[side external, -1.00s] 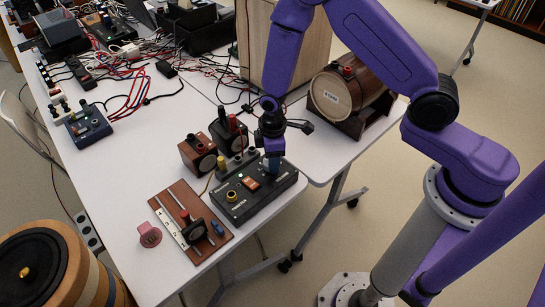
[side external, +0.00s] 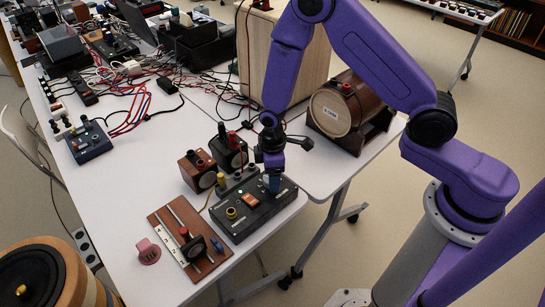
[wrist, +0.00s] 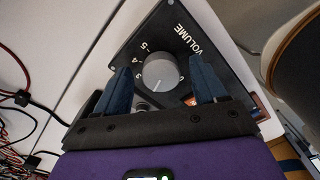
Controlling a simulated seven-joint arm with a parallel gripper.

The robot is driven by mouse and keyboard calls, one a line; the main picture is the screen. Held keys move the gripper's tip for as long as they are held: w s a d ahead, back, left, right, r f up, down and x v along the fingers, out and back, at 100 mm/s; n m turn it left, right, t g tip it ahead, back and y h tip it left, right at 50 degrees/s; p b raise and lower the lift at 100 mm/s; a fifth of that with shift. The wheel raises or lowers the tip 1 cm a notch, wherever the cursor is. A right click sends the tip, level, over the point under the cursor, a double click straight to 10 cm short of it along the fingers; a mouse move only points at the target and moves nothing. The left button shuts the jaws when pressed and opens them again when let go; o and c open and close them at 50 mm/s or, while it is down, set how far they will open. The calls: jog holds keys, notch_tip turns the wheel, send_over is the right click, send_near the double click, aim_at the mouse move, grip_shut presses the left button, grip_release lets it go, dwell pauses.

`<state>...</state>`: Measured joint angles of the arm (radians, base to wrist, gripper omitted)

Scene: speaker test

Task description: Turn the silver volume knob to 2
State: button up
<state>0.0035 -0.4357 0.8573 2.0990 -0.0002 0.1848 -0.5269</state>
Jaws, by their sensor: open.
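In the side view my gripper (side external: 272,183) points down at the right part of the box and hides the knob.
A barrel speaker (side external: 345,112) stands at right. Cables (side external: 140,90) tangle at the back.

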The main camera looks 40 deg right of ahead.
notch_tip(320, 180, up, 17)
dwell(0.7)
jog(key=shift+s+r, duration=0.1)
jog(key=shift+r, duration=0.05)
jog(key=s+d+r, duration=0.2)
jog(key=s, duration=0.6)
jog(key=s+d+r+n, duration=0.1)
jog(key=s+d+r, duration=0.1)
jog(key=s, duration=0.6)
jog(key=s+d+r, duration=0.2)
jog(key=s+d, duration=0.1)
jog(key=s, duration=0.6)
jog(key=shift+d+r+n, duration=0.3)
jog(key=shift+d, duration=0.1)
jog(key=shift+s, duration=0.1)
